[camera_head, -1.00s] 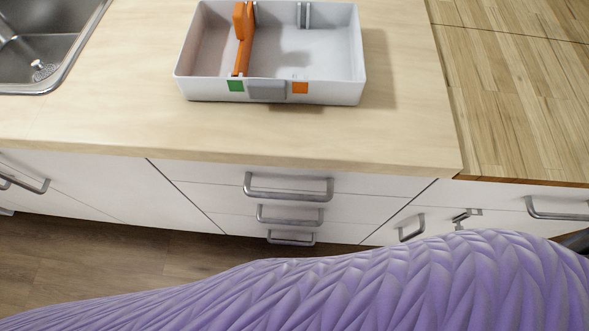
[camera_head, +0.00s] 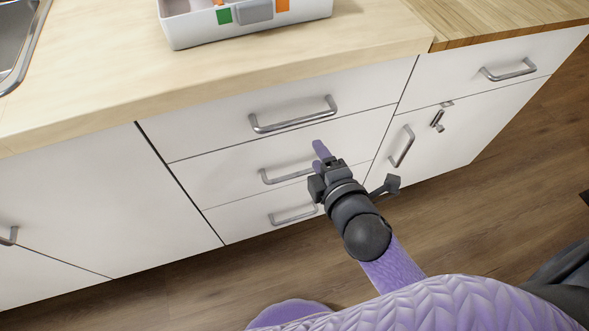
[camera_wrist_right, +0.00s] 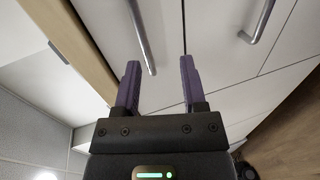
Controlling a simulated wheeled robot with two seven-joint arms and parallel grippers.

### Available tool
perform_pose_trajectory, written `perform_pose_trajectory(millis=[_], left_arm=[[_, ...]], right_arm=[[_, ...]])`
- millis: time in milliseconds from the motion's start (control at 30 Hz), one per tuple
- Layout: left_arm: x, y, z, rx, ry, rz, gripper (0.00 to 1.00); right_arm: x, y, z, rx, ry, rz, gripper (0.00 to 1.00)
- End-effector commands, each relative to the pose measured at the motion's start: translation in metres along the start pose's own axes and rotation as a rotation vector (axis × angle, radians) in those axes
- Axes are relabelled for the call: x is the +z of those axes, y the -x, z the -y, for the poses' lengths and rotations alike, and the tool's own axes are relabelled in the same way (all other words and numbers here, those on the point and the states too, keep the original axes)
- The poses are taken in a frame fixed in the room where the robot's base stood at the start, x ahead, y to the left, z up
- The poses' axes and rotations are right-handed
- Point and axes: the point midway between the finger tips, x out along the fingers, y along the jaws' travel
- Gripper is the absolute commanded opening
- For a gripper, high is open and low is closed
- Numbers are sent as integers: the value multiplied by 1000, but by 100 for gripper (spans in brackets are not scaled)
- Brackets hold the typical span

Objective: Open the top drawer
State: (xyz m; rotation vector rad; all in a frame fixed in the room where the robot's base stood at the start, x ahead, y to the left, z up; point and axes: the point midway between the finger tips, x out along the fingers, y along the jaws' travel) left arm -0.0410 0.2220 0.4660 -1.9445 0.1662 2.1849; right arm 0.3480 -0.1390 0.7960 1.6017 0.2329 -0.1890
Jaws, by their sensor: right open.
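The top drawer (camera_head: 230,133) is a white front just under the countertop, and it is closed. Its silver bar handle (camera_head: 293,123) runs across it. My right gripper (camera_head: 319,148) is in front of the drawers, a little below the right end of that handle in the head view. In the wrist view my right gripper (camera_wrist_right: 158,72) is open and empty. The top handle (camera_wrist_right: 146,40) shows beyond the fingers, its near end between the two tips in the picture; I cannot tell how far off it is. My left gripper is not in view.
Two more drawers with bar handles sit below, the middle handle (camera_head: 285,177) partly behind my gripper. A white tray (camera_head: 190,38) stands on the wooden countertop (camera_head: 100,100). A cabinet door with a vertical handle (camera_head: 402,147) is at the right. A sink (camera_head: 15,50) is at left.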

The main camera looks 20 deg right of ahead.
Motion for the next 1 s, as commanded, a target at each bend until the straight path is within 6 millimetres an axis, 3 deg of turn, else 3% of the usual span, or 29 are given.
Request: perform_pose_trajectory(millis=[100, 167, 400, 533, 900, 1000], left_arm=[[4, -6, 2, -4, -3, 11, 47], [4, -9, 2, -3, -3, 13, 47], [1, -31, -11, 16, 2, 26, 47], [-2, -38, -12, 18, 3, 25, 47], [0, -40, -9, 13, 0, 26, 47], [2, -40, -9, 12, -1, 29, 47]], right_arm=[[-2, -2, -21, 67, 55, 0, 54], [-2, -10, -23, 73, 61, 0, 54], [-2, -68, -24, 68, 56, 0, 54], [-2, -87, -26, 66, 54, 0, 54], [-2, -96, -30, 66, 53, -1, 54], [-2, -96, -30, 66, 53, -1, 35]])
